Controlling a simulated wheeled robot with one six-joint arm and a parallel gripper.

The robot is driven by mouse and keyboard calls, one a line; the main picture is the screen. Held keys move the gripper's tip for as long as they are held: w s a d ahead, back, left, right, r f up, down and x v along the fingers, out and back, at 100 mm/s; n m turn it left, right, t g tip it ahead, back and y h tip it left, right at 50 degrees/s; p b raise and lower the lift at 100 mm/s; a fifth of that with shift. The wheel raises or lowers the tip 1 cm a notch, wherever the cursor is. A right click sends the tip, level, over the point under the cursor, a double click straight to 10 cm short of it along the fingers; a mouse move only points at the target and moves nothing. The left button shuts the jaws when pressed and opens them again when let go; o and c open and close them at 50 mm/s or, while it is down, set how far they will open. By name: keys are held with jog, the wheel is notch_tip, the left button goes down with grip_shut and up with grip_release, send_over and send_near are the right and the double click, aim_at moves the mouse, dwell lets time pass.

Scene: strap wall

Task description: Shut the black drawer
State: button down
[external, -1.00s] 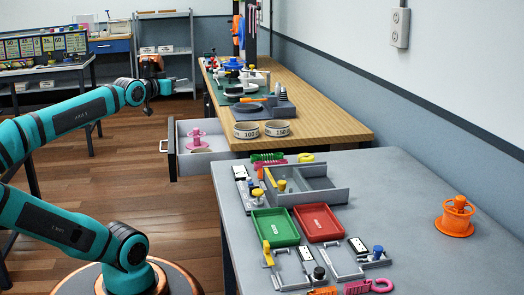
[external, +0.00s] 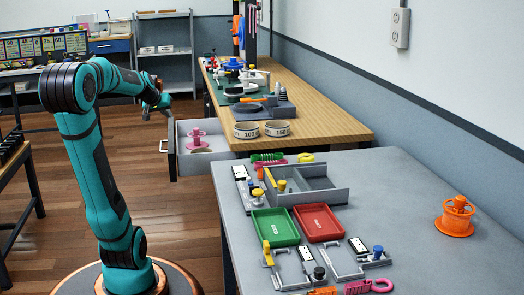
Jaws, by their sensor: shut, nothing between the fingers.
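The black drawer (external: 172,150) stands pulled out to the left from under the wooden-topped workbench (external: 345,128). Its dark front has a pale handle (external: 163,146) facing left. A pink spool (external: 197,140) stands inside the open drawer. My gripper (external: 146,114) is shut and empty, up and to the left of the drawer front in the picture. It appears apart from the handle; the exact depth gap is hard to judge.
Two round containers (external: 246,130) sit on the workbench just above the drawer. The floor left of the drawer is clear.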

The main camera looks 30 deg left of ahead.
aim_at(163, 141)
jog(key=a+f+n+g+h, duration=0.1)
jog(key=a+f+n+h, duration=0.1)
jog(key=a+f, duration=0.85)
jog(key=x, duration=0.6)
jog(key=w+a+x, duration=0.1)
jog(key=x, duration=0.1)
jog(key=shift+w, duration=0.25)
jog(key=shift+d, duration=0.1)
jog(key=w+d, duration=1.4)
jog(key=shift+r, duration=0.15)
